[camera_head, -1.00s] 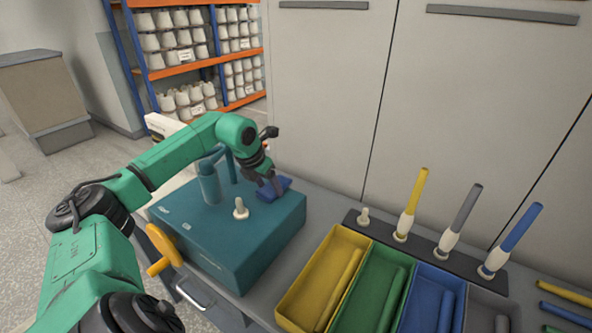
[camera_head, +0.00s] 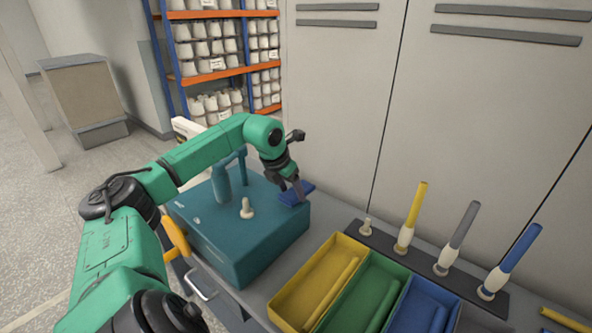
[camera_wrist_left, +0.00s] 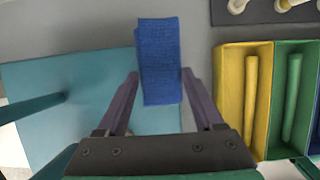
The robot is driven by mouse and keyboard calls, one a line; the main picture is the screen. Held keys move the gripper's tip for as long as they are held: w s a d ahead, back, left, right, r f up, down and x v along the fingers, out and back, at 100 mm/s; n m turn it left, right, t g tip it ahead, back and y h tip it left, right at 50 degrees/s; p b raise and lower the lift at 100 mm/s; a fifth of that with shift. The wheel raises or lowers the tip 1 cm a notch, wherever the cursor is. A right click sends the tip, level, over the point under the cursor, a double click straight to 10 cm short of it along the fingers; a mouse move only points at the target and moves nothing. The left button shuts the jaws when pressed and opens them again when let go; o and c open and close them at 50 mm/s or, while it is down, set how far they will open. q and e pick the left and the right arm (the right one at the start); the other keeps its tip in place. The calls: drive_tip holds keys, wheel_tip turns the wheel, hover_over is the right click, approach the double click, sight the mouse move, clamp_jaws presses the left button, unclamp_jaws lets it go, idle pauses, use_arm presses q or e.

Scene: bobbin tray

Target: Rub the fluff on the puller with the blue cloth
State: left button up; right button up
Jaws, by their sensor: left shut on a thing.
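My left gripper (camera_head: 292,184) is shut on the blue cloth (camera_head: 296,194), at the right back corner of the teal box-shaped machine, which I take for the puller (camera_head: 243,240). In the left wrist view the folded cloth (camera_wrist_left: 158,60) sits between the fingertips (camera_wrist_left: 160,74) and overlaps the edge of the teal top (camera_wrist_left: 75,85). I cannot tell whether the cloth touches the machine. A cream peg (camera_head: 247,208) and a teal post (camera_head: 222,184) stand on its top. I cannot make out any fluff. My right gripper is not in view.
Yellow (camera_head: 318,283), green (camera_head: 362,297) and blue (camera_head: 424,306) trays lie right of the machine. Behind them a dark rack (camera_head: 428,262) holds several upright spindles. Grey cabinets (camera_head: 350,110) close off the back.

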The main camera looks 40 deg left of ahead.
use_arm(q)
drive_tip(key=shift+a+r+p, duration=0.2)
drive_tip(key=shift+r+p, duration=0.3)
drive_tip(key=shift+r, duration=0.5)
drive_tip(key=shift+d+r+p, duration=0.1)
drive_tip(key=shift+r+p, duration=0.9)
drive_tip(key=shift+r, duration=0.6)
